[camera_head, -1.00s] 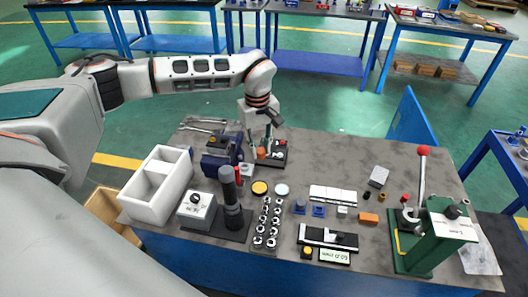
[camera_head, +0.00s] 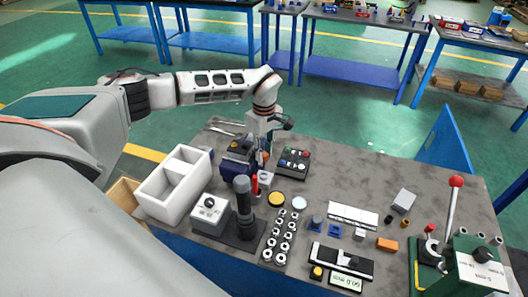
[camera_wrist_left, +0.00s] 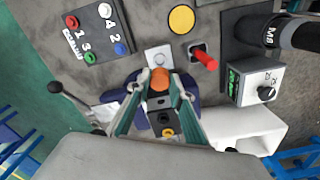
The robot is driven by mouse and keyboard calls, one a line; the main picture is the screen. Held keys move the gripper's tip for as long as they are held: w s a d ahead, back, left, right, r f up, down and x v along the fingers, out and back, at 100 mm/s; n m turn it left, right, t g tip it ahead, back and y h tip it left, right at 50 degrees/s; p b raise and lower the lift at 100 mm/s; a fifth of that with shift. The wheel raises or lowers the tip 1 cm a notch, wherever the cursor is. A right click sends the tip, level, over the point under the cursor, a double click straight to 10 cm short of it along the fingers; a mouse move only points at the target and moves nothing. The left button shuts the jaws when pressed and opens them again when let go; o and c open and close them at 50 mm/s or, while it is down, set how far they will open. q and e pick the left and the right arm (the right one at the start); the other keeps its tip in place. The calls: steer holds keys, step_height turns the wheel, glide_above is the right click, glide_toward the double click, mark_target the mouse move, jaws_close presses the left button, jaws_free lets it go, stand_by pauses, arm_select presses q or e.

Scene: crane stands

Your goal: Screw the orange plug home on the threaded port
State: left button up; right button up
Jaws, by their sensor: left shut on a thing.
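My left gripper (camera_head: 264,156) is shut on the orange plug, which shows between its fingertips in the left wrist view (camera_wrist_left: 160,77). It holds the plug above the bench, just right of the dark blue vise (camera_head: 232,168). The vise grips a dark block (camera_wrist_left: 158,117). A small yellow-orange ring (camera_wrist_left: 167,132) on that block looks like the threaded port, and it also shows in the head view (camera_head: 236,145). The plug is apart from this ring. My right gripper is not in view.
A black numbered board (camera_head: 293,163) with coloured pieces lies right of the gripper. A red-topped piece (camera_wrist_left: 205,60), a black cylinder on a stand (camera_head: 244,205) and a white bin (camera_head: 173,190) stand close by. The bench is clear behind the board.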

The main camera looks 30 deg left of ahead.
arm_select(q)
steer(key=shift+f+b, duration=0.6)
steer(key=shift+f, duration=0.7)
steer(key=shift+f+b, duration=0.35)
steer(key=shift+f, duration=0.4)
steer(key=shift+f+b, duration=0.35)
steer(key=shift+f, duration=0.4)
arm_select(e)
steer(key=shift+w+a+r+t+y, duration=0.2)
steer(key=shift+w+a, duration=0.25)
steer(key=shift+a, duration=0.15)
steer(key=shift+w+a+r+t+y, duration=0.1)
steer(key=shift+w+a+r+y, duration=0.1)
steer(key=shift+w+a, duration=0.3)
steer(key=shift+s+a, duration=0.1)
arm_select(q)
steer(key=shift+f, duration=0.25)
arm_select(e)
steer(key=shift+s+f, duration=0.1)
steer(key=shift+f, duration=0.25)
arm_select(q)
steer(key=shift+f+b, duration=0.4)
steer(key=shift+f, duration=0.25)
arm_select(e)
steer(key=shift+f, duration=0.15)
